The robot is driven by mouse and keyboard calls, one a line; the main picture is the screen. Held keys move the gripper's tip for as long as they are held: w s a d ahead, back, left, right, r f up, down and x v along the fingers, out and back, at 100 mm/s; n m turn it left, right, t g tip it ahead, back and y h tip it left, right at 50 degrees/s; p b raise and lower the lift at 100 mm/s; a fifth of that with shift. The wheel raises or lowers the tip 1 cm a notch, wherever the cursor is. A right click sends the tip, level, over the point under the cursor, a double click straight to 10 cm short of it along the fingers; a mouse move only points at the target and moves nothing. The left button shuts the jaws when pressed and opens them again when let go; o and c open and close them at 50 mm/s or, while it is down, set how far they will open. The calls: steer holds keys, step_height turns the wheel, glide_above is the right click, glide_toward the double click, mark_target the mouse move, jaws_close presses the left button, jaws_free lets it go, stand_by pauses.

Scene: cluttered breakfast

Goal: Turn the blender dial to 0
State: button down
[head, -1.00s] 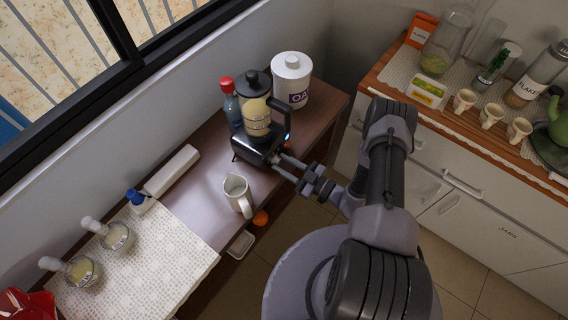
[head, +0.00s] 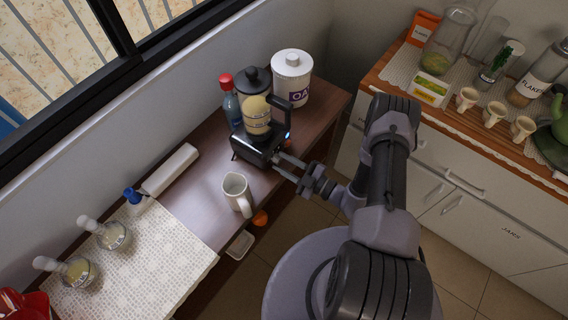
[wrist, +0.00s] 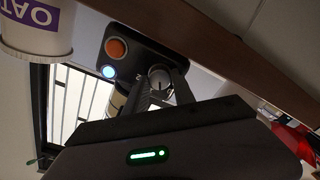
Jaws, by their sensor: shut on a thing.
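The blender (head: 257,120) stands on the brown counter, with a black base (head: 258,147) and a clear jar holding something pale yellow. In the wrist view its dark front panel (wrist: 118,68) carries an orange button (wrist: 116,47), a lit bluish-white button (wrist: 109,72) and a round silver dial (wrist: 159,77). My gripper (head: 279,165) reaches the front of the base from the right. In the wrist view its fingers (wrist: 163,90) are shut on the dial, one on each side. The dial's marks and setting are too small to read.
A white oats canister (head: 291,80) and a red-capped bottle (head: 230,103) stand close to the blender. A white pitcher (head: 237,194) stands in front, left of my arm. A white box-like object (head: 171,170) lies along the wall.

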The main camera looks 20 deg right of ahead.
steer(key=n, duration=0.5)
steer(key=shift+b, duration=0.4)
stand_by(0.3)
steer(key=c, duration=1.1)
jaws_free()
steer(key=shift+o, duration=0.2)
steer(key=shift+s, duration=0.1)
steer(key=p+v, duration=0.2)
steer(key=v, duration=1.5)
steer(key=shift+d, duration=0.15)
